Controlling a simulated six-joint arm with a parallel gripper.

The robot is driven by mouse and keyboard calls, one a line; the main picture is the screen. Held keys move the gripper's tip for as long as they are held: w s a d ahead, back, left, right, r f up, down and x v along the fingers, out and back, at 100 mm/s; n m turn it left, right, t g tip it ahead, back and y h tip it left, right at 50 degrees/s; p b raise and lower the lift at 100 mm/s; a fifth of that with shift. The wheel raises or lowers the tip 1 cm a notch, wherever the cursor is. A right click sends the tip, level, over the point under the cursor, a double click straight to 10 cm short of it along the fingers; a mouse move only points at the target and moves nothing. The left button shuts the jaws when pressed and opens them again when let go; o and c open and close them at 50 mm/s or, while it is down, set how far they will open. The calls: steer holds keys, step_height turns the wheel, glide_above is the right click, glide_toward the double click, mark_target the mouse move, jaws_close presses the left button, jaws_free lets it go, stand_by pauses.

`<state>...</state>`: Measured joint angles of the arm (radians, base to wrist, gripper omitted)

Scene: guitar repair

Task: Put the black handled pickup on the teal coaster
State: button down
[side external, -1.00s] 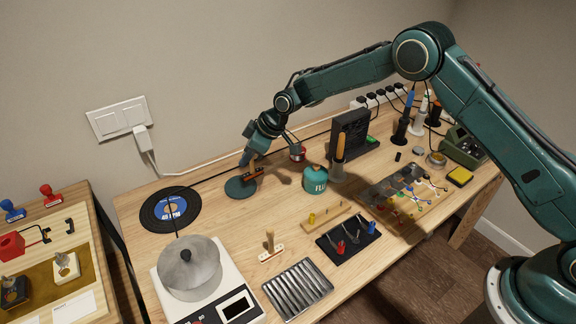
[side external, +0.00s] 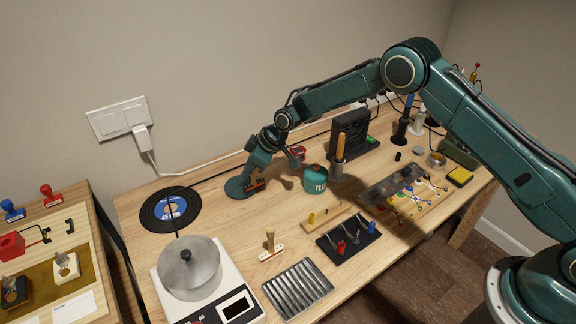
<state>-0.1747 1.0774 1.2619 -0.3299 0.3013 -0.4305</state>
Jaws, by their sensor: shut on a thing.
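The teal coaster (side external: 236,188) lies flat on the bench, right of the record. My gripper (side external: 252,177) points down over the coaster's right side and hides part of it. It is shut on the black handled pickup (side external: 256,186), which shows as a small dark piece with an orange-brown part below the jaws. The pickup is low at the coaster's right part. I cannot tell whether it touches the coaster, and its handle is mostly hidden by the jaws.
A teal gas canister (side external: 315,179) stands right of my gripper. The black record (side external: 170,209) lies left of the coaster. A white handled pickup (side external: 271,246) stands in front, near a scale with a pot (side external: 190,267). The bench between coaster and white pickup is clear.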

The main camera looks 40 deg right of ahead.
steer(key=shift+f, duration=0.1)
steer(key=c, duration=1.4)
jaws_free()
steer(key=shift+v, duration=0.8)
steer(key=v, duration=1)
steer(key=shift+s+d+r, duration=0.1)
steer(key=shift+s+r, duration=0.05)
steer(key=shift+r, duration=0.15)
